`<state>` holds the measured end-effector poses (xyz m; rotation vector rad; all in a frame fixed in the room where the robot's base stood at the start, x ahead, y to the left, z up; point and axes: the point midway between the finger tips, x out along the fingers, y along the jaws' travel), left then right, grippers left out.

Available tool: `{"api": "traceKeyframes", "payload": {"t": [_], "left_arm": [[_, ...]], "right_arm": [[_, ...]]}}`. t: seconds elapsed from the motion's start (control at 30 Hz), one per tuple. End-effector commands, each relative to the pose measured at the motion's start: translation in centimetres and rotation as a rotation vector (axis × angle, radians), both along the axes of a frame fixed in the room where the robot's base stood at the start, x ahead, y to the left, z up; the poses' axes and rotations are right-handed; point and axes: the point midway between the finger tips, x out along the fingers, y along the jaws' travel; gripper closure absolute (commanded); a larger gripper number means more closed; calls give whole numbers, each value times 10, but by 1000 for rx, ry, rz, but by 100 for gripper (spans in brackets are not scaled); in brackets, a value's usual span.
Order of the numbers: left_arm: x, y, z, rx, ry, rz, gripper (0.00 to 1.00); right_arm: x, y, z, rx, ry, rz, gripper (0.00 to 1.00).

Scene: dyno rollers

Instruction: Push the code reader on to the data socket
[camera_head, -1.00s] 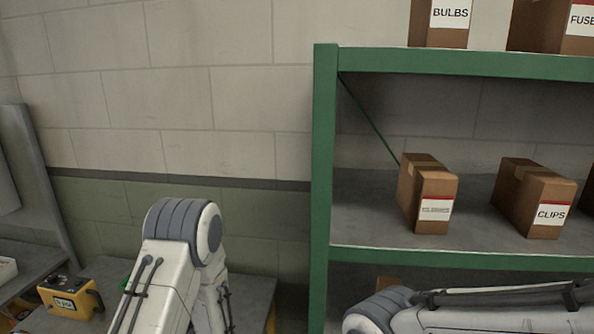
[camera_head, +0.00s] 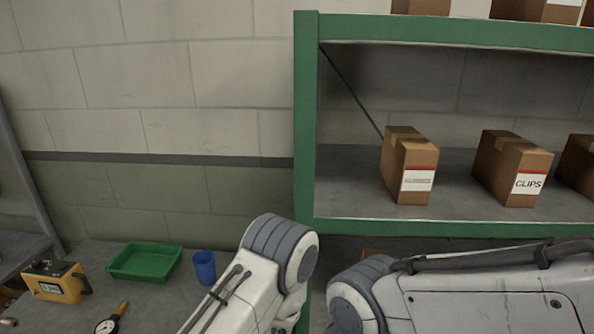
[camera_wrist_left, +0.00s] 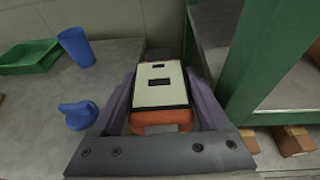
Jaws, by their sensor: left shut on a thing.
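The code reader (camera_wrist_left: 173,98), an orange-bodied block with a cream face and two dark windows, is between the fingers of my left gripper (camera_wrist_left: 160,92) in the left wrist view. The gripper is shut on it and holds it face up, near the bench's right end by the green post. In the head view my left arm shows at the bottom middle, but its gripper is out of frame. My right arm lies across the bottom right; its gripper is not seen. I cannot make out a data socket in either view.
The bench (camera_head: 140,305) holds a green tray (camera_head: 146,261), a blue cup (camera_head: 204,267), a yellow box with a display (camera_head: 57,281) and a dial gauge (camera_head: 108,325). A blue rounded object (camera_wrist_left: 78,115) lies left of my gripper. A green-framed shelf (camera_head: 305,120) with cartons stands at right.

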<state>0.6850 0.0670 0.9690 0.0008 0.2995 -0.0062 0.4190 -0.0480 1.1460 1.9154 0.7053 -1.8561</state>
Motion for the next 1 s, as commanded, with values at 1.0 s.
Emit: {"api": "traceKeyframes", "payload": {"t": [1.0], "left_arm": [[1,2,-93,1,-1,6,81]], "right_arm": [[0,0,-94,-1,1,2,44]]}}
